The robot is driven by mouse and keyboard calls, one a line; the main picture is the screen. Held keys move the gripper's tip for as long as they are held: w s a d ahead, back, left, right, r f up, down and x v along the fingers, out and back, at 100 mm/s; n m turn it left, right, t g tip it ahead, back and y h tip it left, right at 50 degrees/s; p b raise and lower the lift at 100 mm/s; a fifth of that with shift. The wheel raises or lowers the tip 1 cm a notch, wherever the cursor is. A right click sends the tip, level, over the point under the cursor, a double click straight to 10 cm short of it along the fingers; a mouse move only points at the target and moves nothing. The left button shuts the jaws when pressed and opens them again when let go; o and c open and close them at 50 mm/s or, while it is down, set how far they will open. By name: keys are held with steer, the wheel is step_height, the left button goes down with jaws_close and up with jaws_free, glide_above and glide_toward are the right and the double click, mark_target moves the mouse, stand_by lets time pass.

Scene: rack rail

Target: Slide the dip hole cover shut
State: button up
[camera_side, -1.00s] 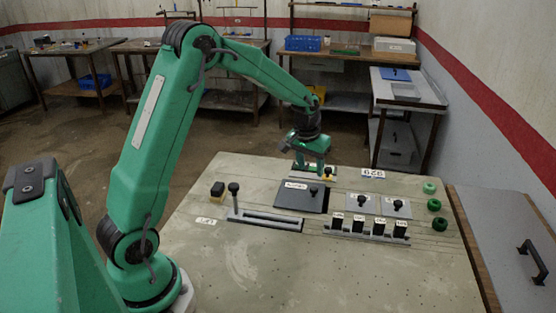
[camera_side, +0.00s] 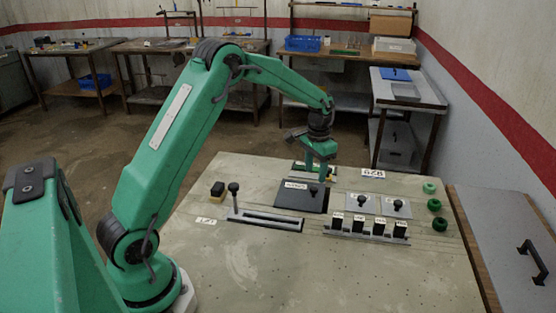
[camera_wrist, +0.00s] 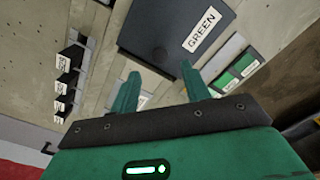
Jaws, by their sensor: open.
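A flat dark grey plate (camera_side: 290,199) with a white label and a black knob (camera_side: 313,189) lies on the bench; it looks like the dip hole cover. In the wrist view the plate (camera_wrist: 160,20) carries the label GREEN, and its round knob (camera_wrist: 160,54) shows just beyond the gap between my fingers. My gripper (camera_side: 319,178) is open and empty, pointing down above the knob end of the plate. The wrist view shows its two green fingers apart (camera_wrist: 162,80). I cannot tell whether they touch the knob. No hole is clearly visible.
Two light plates with black knobs (camera_side: 362,201) lie to the right. A rail with several black blocks (camera_side: 368,228) stands in front of them. A slotted bar with an upright knobbed post (camera_side: 265,219) is at the left. Green round pieces (camera_side: 435,205) sit at the right edge. The bench front is clear.

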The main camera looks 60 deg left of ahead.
mark_target(314, 188)
steer(key=shift+f, duration=2.85)
jaws_close()
